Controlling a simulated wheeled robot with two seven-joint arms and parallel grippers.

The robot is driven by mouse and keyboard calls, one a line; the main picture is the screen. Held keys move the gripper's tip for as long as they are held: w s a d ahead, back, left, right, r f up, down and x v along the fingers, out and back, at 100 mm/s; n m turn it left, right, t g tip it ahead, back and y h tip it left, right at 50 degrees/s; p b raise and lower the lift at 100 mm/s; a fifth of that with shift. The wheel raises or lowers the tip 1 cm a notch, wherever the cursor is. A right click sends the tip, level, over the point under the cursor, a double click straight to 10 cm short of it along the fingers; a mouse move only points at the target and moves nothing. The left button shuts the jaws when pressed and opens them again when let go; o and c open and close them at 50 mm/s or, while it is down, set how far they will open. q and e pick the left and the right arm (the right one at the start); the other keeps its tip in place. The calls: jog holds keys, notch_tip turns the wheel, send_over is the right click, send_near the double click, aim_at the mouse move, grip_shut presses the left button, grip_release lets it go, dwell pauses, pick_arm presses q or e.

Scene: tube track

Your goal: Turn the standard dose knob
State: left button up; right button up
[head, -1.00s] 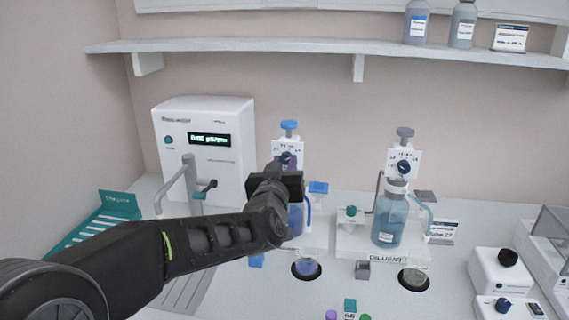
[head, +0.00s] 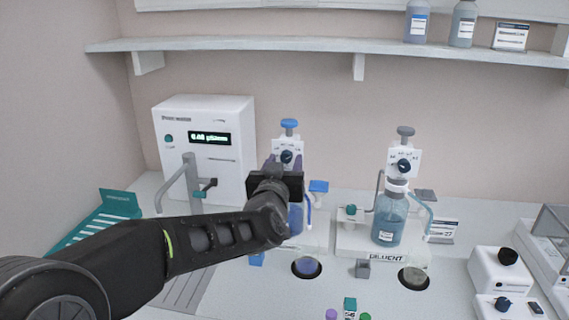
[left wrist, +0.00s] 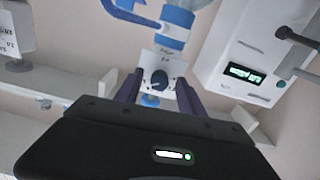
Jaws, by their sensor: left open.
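The dose knob (head: 287,156) is a small dark round knob on the white plate of the left dispenser, the one with a blue top (head: 289,125). The right dispenser is labelled DILUENT, so I take the left one as the standard; its own label is hidden. My left gripper (head: 284,164) is in front of the left dispenser, just at the knob. In the left wrist view, which is upside down, the knob (left wrist: 160,80) shows between the two open fingers (left wrist: 159,90), with gaps on both sides. My arm hides much of the blue bottle (head: 296,217). My right gripper is not in view.
The diluent dispenser (head: 390,215) with its own dark knob (head: 404,166) stands to the right. A white meter with a lit display (head: 209,138) stands at the left, with a grey spout and teal lever beside it. A shelf (head: 300,45) runs above.

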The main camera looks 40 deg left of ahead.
pick_arm(q)
jog(key=b+v, duration=0.1)
jog(key=v, duration=0.7)
jog(key=shift+a, duration=0.1)
dwell(0.6)
